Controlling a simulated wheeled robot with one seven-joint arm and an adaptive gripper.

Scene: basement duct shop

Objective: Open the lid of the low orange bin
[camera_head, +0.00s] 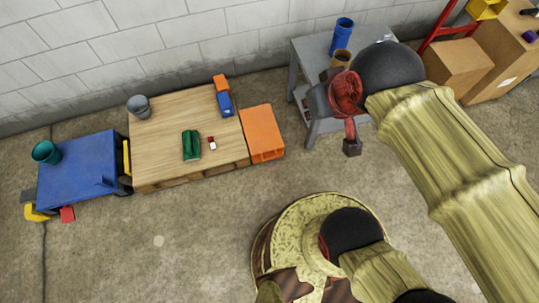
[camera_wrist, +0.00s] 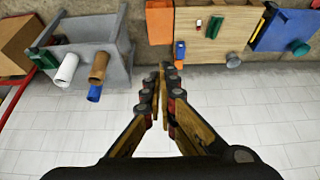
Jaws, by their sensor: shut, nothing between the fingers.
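The low orange bin (camera_head: 262,132) stands on the floor against the right end of the wooden workbench. Its flat orange top looks closed.
The wooden workbench (camera_head: 172,112) holds a green item (camera_head: 191,145), a grey bucket (camera_head: 139,106) and a blue item (camera_head: 226,104). A blue table (camera_head: 75,175) stands left. The grey table (camera_head: 311,53) stands right of the bin. Floor (camera_head: 190,225) in front is clear.

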